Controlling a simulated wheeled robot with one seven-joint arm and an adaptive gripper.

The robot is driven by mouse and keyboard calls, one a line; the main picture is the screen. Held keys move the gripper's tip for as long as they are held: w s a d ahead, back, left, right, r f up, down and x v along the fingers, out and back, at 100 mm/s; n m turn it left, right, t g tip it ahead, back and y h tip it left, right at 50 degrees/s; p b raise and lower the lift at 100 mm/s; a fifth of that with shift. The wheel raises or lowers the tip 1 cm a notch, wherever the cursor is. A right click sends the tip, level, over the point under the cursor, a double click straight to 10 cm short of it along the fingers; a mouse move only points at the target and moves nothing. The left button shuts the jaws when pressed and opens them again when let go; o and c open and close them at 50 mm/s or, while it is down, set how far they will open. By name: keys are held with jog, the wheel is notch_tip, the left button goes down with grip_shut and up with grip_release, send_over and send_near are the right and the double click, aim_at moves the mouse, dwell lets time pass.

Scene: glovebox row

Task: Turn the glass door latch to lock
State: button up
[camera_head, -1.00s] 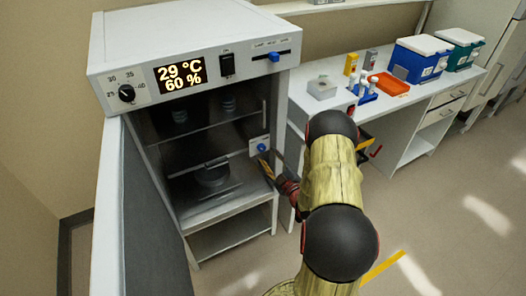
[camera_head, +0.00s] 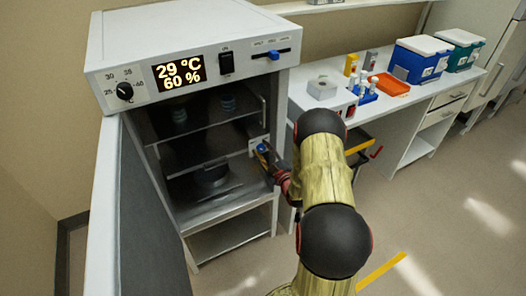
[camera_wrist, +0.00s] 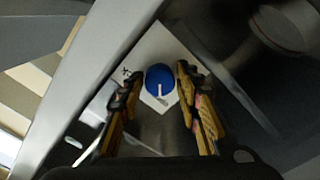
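The glass door latch is a blue round knob (camera_wrist: 159,79) with a white pointer mark, on a white plate (camera_wrist: 172,47) in the wrist view. In the head view the knob (camera_head: 262,148) shows small at the right side of the cabinet opening, partly covered by my gripper. My gripper (camera_wrist: 156,84) is open, with one finger on each side of the knob. A gap shows between the knob and each finger in the wrist view; I cannot tell any contact. In the head view my gripper (camera_head: 266,157) reaches the knob from the right front.
The white cabinet (camera_head: 190,30) has its outer door (camera_head: 150,220) swung open at the left. Shelves (camera_head: 205,145) and a dark round device (camera_head: 212,175) are inside.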

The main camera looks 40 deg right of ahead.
jog(key=c, duration=0.8)
jog(key=shift+o, duration=0.2)
jog(key=m, duration=0.6)
jog(key=shift+m, duration=0.4)
jog(key=m, duration=0.5)
jog(key=m+p, duration=0.1)
jog(key=m, duration=0.5)
jog(key=o, duration=1.2)
jog(key=shift+c, duration=0.2)
